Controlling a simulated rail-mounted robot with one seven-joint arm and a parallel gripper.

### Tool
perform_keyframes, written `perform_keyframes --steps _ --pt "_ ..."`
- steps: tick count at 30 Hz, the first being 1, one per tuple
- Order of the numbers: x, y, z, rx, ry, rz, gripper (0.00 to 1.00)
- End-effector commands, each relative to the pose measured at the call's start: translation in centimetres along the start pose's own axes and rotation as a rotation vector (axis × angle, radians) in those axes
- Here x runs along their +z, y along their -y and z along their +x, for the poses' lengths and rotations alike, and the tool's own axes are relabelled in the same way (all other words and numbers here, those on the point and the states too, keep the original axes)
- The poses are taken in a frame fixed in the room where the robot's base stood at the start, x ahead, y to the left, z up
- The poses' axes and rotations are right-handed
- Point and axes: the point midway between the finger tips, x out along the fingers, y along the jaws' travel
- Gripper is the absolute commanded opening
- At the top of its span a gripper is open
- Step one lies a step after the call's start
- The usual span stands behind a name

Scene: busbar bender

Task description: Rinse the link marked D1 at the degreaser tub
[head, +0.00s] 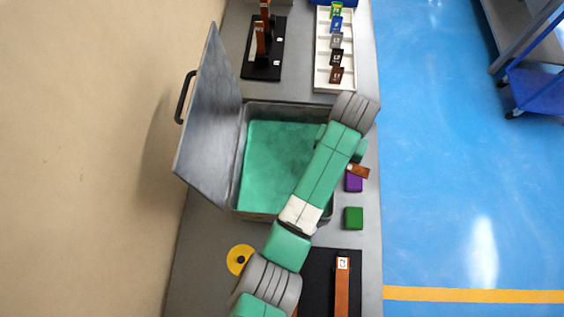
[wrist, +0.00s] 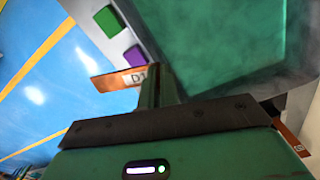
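The copper link marked D1 (wrist: 120,78) is in my gripper (wrist: 160,86) in the wrist view, its label beside the fingers. The fingers look shut on one end of it, and the rest sticks out sideways. In the head view the link (head: 358,171) shows past my arm, at the tub's right edge. The degreaser tub (head: 240,214) stands open, full of green liquid (head: 272,165). Its grey lid (head: 211,120) is swung up on the left. My arm covers the tub's right part and hides the fingers in the head view. The green bath (wrist: 225,45) also fills the wrist view's upper right.
A purple block (head: 353,185) and a green block (head: 354,218) lie right of the tub. Behind it are a black stand with copper pieces (head: 262,62) and a white tray of tagged pieces (head: 322,75). A yellow disc (head: 240,260) and a copper bar (head: 342,290) are in front.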

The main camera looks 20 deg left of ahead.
Motion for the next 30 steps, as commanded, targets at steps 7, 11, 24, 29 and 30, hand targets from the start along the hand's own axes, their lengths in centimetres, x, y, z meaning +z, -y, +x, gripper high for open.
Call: perform_keyframes --steps 7,11,24,29,30 --pt "0.0 -0.1 -2.8 0.000 0.000 0.001 0.00" --pt "0.0 -0.1 -4.0 0.000 0.000 0.002 0.00" --pt "0.0 0.0 -3.9 0.000 0.000 0.000 0.00" --pt "0.0 0.0 -3.9 0.000 -0.001 0.000 0.00" --pt "0.0 0.0 -3.9 0.000 -0.001 0.000 0.00"
